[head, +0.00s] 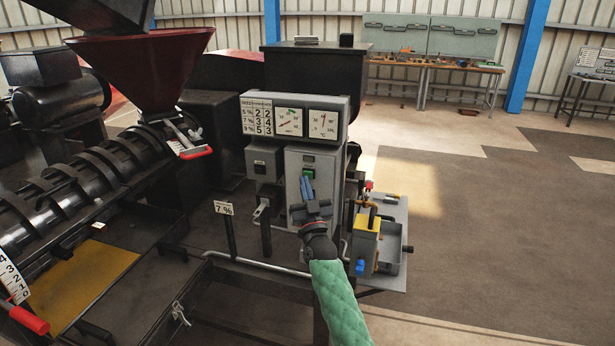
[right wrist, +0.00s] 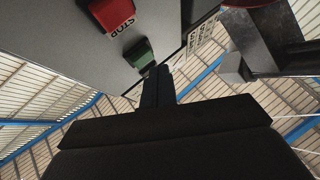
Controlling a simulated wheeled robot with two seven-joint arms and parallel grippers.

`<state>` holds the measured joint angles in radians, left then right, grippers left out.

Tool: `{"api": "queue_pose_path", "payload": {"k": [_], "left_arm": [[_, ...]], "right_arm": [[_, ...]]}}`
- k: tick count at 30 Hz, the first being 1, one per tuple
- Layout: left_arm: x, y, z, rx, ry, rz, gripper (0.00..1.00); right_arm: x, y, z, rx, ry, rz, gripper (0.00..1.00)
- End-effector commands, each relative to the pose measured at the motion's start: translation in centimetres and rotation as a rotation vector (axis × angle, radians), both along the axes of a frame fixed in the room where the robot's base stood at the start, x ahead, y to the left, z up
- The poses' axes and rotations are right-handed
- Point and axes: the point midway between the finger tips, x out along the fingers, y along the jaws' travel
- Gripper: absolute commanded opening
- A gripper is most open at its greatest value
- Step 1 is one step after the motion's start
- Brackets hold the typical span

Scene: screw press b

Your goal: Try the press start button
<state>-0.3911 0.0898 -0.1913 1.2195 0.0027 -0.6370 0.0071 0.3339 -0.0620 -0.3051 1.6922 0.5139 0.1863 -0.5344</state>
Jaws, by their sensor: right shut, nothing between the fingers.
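The press control box (head: 325,160) is a grey panel on the machine. Its green button (head: 309,173) shows just above my right gripper (head: 307,182), and it also shows in the right wrist view (right wrist: 139,54). My right gripper (right wrist: 157,72) is shut and empty, its fingertips right by the green button. I cannot tell whether they touch it. A red button (right wrist: 110,12) marked STOP is beside the green one in the right wrist view. In the head view my gripper covers the panel's lower part. My left gripper is not in view.
Two dials (head: 306,122) and a number board (head: 257,116) sit above the panel. Floor further right is clear.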

Motion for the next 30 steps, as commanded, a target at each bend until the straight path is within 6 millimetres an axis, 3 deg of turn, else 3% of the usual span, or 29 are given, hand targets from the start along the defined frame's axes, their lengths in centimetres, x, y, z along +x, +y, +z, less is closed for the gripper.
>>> {"api": "queue_pose_path", "payload": {"k": [30], "left_arm": [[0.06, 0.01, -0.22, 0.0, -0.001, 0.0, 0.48]], "right_arm": [[0.82, -0.29, 0.04, 0.0, 0.0, 0.0, 0.0]]}}
